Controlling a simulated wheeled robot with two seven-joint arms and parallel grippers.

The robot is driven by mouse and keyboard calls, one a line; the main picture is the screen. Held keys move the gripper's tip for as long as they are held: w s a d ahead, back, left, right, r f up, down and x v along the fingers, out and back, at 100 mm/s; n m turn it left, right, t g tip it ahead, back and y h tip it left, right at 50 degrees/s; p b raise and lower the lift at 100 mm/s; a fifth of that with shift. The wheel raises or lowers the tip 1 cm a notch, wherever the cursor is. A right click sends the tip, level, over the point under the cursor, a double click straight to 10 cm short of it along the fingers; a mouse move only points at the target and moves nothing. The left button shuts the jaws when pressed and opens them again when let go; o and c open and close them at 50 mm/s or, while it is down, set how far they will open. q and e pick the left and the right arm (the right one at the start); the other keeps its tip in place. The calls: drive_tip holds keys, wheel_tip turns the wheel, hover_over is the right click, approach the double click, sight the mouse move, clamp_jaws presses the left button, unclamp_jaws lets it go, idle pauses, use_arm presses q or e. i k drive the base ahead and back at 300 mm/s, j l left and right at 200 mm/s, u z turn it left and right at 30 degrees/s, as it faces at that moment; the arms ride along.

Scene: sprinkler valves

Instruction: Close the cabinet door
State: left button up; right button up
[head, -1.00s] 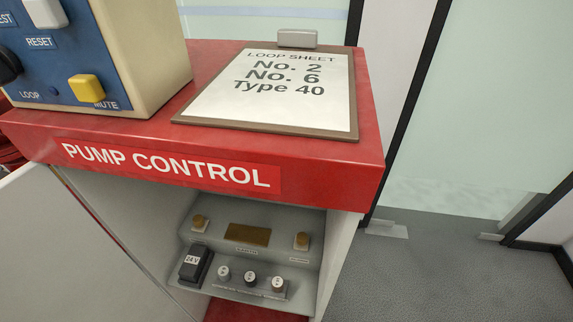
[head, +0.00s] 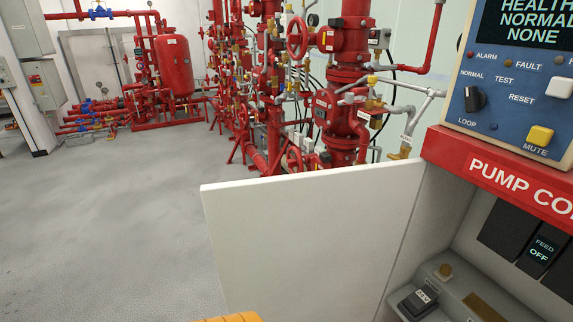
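The cabinet door (head: 310,240) is a plain white panel in the middle of the head view. It stands swung open, out to the left of the red-topped pump control cabinet (head: 510,180). Its hinge side meets the cabinet's left side, and its lower part runs out of the picture. The cabinet's inside shows at the right, with a dark FEED OFF display (head: 540,249) and a black 24 V switch (head: 418,302). Neither gripper shows in the view.
A blue control box (head: 515,90) stands on the cabinet top. Red pipes and valves (head: 340,110) stand behind the door. A red tank (head: 174,65) is at the far left. Grey floor (head: 110,220) left of the door is clear. An orange edge (head: 235,317) shows at the bottom, unidentified.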

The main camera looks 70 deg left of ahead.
sight(320, 246)
drive_tip(key=k+j+z, duration=0.4)
drive_tip(key=k+j, duration=0.65)
drive_tip(key=k, duration=0.15)
drive_tip(key=j+z, duration=0.2)
drive_tip(key=j, duration=0.7)
drive_tip(key=j+z, duration=0.2)
drive_tip(key=j, duration=0.95)
drive_tip(key=i+j+z, duration=0.1)
drive_tip(key=j, duration=0.2)
